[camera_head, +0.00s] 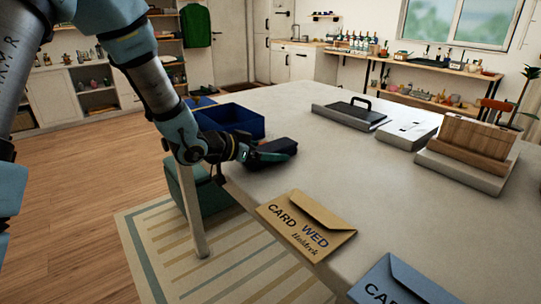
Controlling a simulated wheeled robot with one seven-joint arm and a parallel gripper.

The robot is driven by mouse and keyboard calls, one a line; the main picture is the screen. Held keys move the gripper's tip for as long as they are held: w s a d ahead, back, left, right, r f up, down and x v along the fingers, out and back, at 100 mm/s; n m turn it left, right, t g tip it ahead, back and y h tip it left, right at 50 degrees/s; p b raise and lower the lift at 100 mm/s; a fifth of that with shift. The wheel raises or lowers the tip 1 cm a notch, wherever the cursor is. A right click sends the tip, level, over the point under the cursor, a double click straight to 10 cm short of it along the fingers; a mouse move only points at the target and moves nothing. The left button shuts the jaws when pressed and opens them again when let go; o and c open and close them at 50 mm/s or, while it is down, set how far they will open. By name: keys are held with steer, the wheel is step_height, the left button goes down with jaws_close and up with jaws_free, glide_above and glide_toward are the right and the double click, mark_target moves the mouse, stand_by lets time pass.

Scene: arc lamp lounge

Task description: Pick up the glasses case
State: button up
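A dark case (274,149), which looks like the glasses case, is at the near left edge of the pale table (315,170). My gripper (246,151) reaches in from the left and is at the case's left end. Its fingers are small and dark against the case, so I cannot tell whether they grip it, touch it or only stand beside it. I also cannot tell whether the case rests on the table or is slightly raised.
A blue open box (232,120) stands just behind my gripper. Two envelopes, tan (305,225) and blue (395,283), lie along the near edge. A tray (349,115), a white stack (405,133) and a wooden box (472,142) stand farther back. The table's middle is clear.

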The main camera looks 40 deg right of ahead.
steer(key=c, duration=1)
